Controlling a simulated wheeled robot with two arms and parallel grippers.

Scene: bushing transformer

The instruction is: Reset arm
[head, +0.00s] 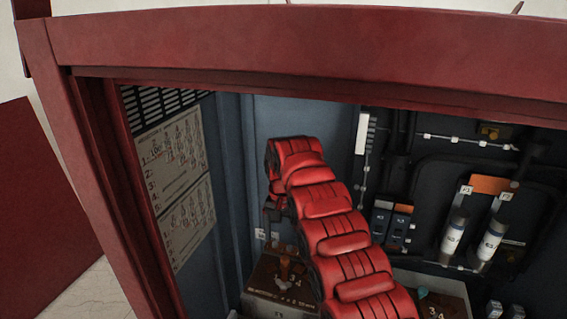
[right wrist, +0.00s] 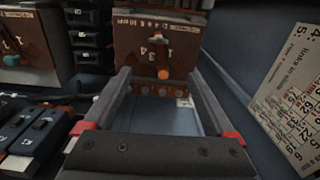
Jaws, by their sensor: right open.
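My right arm (head: 340,240) is red and segmented and reaches from the bottom right into the cabinet. My right gripper (head: 273,213) is at its far end, small and dark, partly hidden by the arm. In the right wrist view my right gripper (right wrist: 157,76) has its two grey fingers spread apart with nothing between them. The box (head: 280,302) is below the gripper in the head view. I cannot tell the exact gap between them. My left gripper is not in view.
The red cabinet frame (head: 300,45) borders the opening at top and left. A label sheet (head: 175,165) is on the left inner wall. A second box with a teal knob (head: 422,292) stands right of the arm. Switches (head: 390,220) and white cylinders (head: 455,235) are on the right.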

